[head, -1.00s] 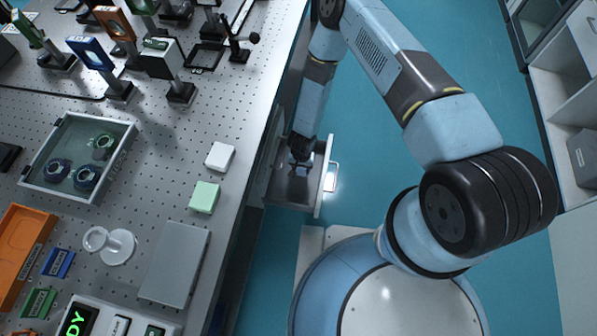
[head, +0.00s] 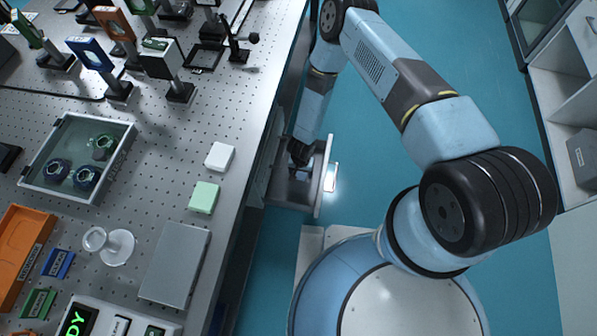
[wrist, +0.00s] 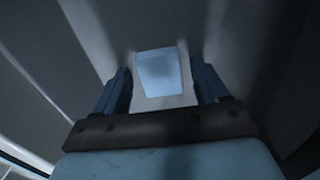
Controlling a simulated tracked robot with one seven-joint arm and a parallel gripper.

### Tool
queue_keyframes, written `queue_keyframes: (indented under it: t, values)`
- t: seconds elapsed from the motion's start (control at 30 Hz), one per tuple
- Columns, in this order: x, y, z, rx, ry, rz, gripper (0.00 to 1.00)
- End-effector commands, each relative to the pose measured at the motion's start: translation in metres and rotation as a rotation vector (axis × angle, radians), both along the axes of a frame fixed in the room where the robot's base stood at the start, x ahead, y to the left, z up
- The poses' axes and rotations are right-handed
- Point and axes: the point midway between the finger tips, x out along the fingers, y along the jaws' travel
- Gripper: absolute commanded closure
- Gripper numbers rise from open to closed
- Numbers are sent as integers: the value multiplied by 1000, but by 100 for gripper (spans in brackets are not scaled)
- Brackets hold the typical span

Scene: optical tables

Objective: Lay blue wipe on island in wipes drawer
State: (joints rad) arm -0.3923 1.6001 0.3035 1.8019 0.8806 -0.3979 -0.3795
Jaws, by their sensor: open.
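My gripper (head: 298,164) points down inside an open drawer (head: 290,193) at the side of the optical table. In the wrist view my gripper (wrist: 163,88) is open, with a dark blue finger on each side. A pale blue square, seemingly the blue wipe (wrist: 160,70), shows between the fingers beyond their tips. Dim light hides whether it touches either finger. In the head view my wrist covers much of the drawer, and the wipe is too small to make out clearly.
The perforated table (head: 225,105) carries a white block (head: 219,156), a pale green block (head: 204,197), a grey flat box (head: 175,264) and a clear-lidded tray (head: 108,128). The drawer front with its handle (head: 331,177) sticks out over the teal floor, which is clear to the right.

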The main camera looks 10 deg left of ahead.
Motion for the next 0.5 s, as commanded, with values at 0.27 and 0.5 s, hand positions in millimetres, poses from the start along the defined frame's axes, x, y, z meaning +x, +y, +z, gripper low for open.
queue_keyframes:
  t: [0.27, 0.5]
  values:
    - [0, 0, 3, 0, 0, 0, 27]
    - [1, 0, 29, 1, -2, 2, 27]
